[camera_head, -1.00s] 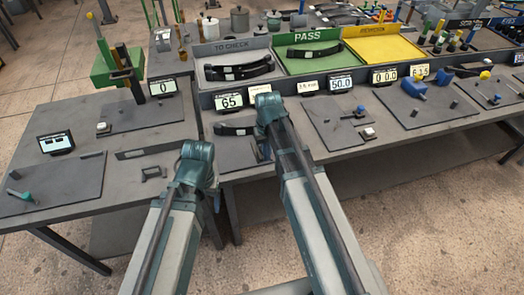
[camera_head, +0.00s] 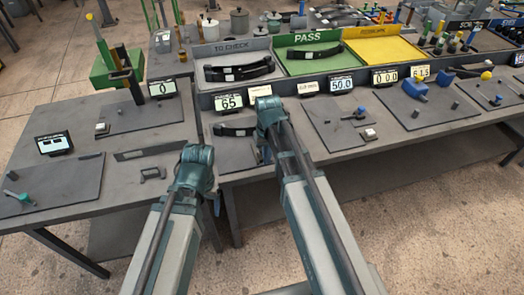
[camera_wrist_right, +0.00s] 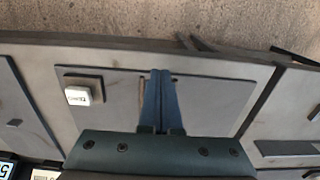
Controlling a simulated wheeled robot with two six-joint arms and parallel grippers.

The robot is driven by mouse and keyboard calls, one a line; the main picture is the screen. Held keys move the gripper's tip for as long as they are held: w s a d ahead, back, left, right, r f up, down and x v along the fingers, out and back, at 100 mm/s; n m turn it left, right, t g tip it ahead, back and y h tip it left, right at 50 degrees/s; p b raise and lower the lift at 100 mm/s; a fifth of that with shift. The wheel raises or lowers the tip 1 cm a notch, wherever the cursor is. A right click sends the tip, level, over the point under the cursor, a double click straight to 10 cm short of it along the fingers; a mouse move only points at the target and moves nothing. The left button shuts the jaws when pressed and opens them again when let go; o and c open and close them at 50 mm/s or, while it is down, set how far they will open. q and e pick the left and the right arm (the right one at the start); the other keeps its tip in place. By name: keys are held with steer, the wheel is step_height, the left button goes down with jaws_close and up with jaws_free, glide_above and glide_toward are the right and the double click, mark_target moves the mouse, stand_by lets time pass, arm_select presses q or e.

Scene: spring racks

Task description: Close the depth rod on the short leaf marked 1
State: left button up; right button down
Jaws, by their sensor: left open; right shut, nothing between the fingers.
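A small block with a white top (camera_wrist_right: 78,95) sits on that plate, left of the fingers in the wrist view. A thin dark piece (camera_wrist_right: 141,92) stands close beside the fingers. I cannot tell which part is the depth rod. My left gripper (camera_head: 216,203) is open, mostly hidden behind its wrist.
Displays reading 65 (camera_head: 229,101) and 50.0 (camera_head: 341,83) stand along the bench. Grey, green (camera_head: 310,66) and yellow (camera_head: 385,50) trays are behind. A dark bar (camera_head: 150,151) and a small bracket (camera_head: 152,173) lie on the left table. A gap separates the tables.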

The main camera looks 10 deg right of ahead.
steer(key=shift+w, duration=0.25)
steer(key=shift+w+a, duration=0.1)
steer(key=shift+w, duration=2.4)
stand_by(0.3)
steer(key=shift+r, duration=0.1)
steer(key=shift+s+r+p, duration=0.15)
steer(key=shift+r+p, duration=1.6)
steer(key=shift+p, duration=0.05)
steer(key=shift+s+r+p, duration=0.1)
steer(key=shift+r+p, duration=1.6)
steer(key=shift+p, duration=0.05)
